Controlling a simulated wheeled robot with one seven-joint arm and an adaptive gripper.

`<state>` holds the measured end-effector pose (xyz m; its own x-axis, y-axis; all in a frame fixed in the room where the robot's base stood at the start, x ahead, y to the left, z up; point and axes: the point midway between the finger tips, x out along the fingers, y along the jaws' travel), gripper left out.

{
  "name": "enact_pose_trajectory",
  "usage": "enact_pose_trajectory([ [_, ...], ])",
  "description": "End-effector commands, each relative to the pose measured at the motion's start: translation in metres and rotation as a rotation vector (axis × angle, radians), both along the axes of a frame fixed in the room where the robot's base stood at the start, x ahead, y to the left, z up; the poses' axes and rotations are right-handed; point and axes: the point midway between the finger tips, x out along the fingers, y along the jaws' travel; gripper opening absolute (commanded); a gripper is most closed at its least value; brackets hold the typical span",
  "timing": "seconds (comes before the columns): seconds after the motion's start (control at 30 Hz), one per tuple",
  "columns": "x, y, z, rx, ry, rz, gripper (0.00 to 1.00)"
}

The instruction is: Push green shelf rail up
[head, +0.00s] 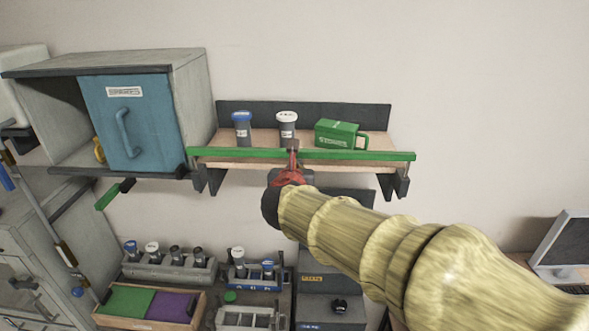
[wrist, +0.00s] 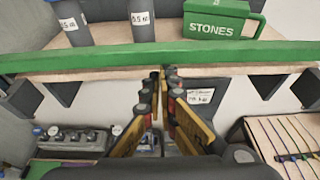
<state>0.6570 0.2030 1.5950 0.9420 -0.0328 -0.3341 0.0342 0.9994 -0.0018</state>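The green shelf rail (head: 350,155) is a long bar running along the front edge of the wooden wall shelf. It also crosses the wrist view (wrist: 90,58) from side to side. My gripper (head: 293,152) is at the middle of the rail, coming from below and in front. In the wrist view my gripper's fingertips (wrist: 165,72) are close together at the rail's lower edge, with nothing seen between them. Whether they touch the rail cannot be told. Behind the rail on the shelf stand a blue-capped jar (head: 242,130), a white-capped jar (head: 287,130) and a green STONES box (head: 340,134).
A cabinet with a blue door (head: 130,120) stands left of the shelf. Below are a rack of small bottles (head: 168,267), a tray with green and purple panels (head: 150,303) and a dark device (head: 332,290). The wall above the shelf is clear.

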Motion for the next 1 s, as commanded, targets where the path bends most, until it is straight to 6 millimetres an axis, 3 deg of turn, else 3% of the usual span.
enact_pose_trajectory([
  [0.07,0.001,0.000,0.008,0.003,-0.011,0.000,0.00],
  [0.27,0.002,0.001,0.001,0.004,-0.011,0.000,0.00],
  [0.57,0.010,0.007,-0.044,0.001,-0.003,-0.003,0.00],
  [0.8,-0.040,0.010,-0.021,0.003,-0.004,-0.001,0.00],
  [1.0,-0.070,0.011,-0.012,0.001,-0.002,-0.002,0.00],
])
